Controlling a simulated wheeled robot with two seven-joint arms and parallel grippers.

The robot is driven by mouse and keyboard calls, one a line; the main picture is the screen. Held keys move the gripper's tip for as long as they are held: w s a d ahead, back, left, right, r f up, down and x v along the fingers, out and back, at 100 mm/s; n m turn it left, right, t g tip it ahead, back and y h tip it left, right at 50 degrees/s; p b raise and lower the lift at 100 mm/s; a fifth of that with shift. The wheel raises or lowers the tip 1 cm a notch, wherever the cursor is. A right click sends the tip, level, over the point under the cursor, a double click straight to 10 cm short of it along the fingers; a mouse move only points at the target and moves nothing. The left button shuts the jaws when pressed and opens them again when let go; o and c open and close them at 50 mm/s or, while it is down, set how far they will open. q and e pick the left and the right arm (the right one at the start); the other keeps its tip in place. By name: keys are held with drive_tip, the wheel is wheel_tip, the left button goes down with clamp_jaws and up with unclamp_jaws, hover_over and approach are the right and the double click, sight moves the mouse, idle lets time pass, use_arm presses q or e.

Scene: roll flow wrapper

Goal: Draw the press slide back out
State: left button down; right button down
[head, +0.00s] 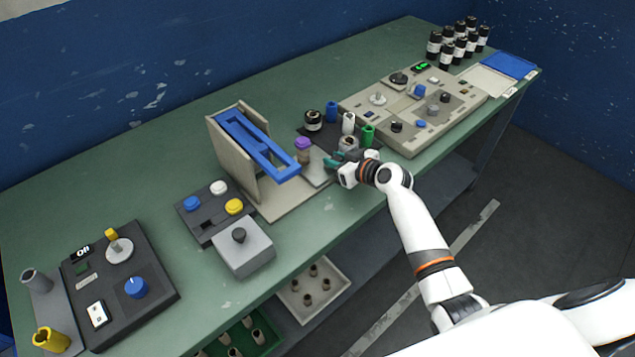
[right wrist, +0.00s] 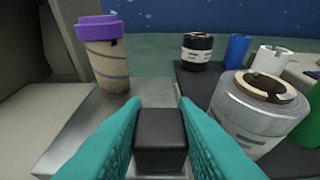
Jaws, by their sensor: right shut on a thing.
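The press (head: 232,160) is a beige frame with a blue lever (head: 258,143) on top, standing mid-table in the head view. Its slide is a light grey metal plate (head: 317,172) at the right side of the frame; it also shows in the right wrist view (right wrist: 95,120). A brown roll with a purple top (head: 303,155) stands upright on the plate, also seen in the right wrist view (right wrist: 105,60). My right gripper (head: 334,164) has teal fingers shut on the black block-shaped slide handle (right wrist: 160,128) at the plate's near end. My left gripper is out of view.
A silver canister (right wrist: 255,112) stands close right of my right gripper. A black-and-white jar (head: 313,120) and blue, white and green cylinders stand on a dark mat (head: 308,138) behind. A beige control panel (head: 405,138) lies right; dark button boxes (head: 208,222) lie left.

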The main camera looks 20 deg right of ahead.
drive_tip(key=shift+w+d+f, duration=0.15)
drive_tip(key=shift+d, duration=0.3)
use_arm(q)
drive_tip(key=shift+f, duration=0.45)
use_arm(e)
drive_tip(key=shift+r, duration=0.25)
drive_tip(key=shift+d, duration=0.1)
drive_tip(key=c, duration=1.4)
unclamp_jaws()
drive_tip(key=shift+c, duration=0.2)
drive_tip(key=shift+o, duration=1.4)
drive_tip(key=shift+d+f, duration=0.1)
drive_tip(key=shift+s+d, duration=0.1)
drive_tip(key=shift+s, duration=0.35)
use_arm(q)
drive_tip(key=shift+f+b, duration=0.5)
drive_tip(key=shift+b, duration=0.15)
use_arm(e)
drive_tip(key=v, duration=1.1)
drive_tip(key=shift+r, duration=0.3)
